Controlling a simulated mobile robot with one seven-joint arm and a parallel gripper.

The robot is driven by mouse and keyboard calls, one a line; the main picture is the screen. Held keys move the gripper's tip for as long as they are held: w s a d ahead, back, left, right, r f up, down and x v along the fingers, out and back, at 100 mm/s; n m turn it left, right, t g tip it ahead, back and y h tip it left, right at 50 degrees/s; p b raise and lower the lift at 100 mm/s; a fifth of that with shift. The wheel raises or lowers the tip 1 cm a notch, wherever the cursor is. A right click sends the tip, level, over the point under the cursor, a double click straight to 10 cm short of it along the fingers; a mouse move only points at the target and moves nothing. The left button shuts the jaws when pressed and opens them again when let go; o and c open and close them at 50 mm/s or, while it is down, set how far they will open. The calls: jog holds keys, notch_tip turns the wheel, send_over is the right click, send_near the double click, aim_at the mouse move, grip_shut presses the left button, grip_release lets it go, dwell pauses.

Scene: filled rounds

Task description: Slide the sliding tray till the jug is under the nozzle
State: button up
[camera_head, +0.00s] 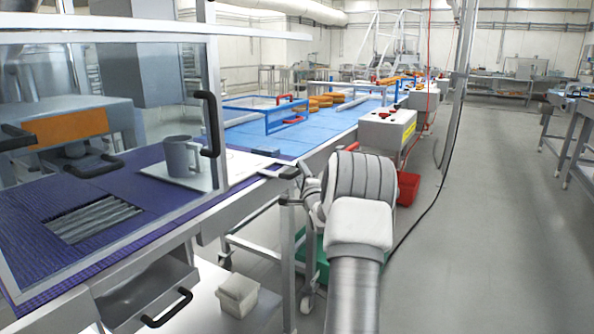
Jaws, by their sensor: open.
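The grey jug (182,157) stands upright on the pale sliding tray (212,178), on the purple counter behind the clear panel. A thin pale bar extends right from the tray area towards my gripper. The nozzle (75,150) appears to be the short grey part below the orange-fronted machine, well left of the jug; the jug is not under it. My gripper (285,187) is open at the counter's right side, with dark fingertips near the bar's end. I cannot tell whether they touch it. My arm partly hides the area to their right.
A black upright handle (210,124) is on the panel's edge close to the jug. A drain grate (95,219) lies in the counter's front left. An open drawer (150,290) juts out below. A blue conveyor (265,135) stands behind; the floor at right is clear.

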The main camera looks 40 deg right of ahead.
aim_at(297, 166)
jog(key=shift+b+x, duration=0.3)
jog(key=shift+x, duration=1.9)
grip_shut()
jog(key=shift+r, duration=0.1)
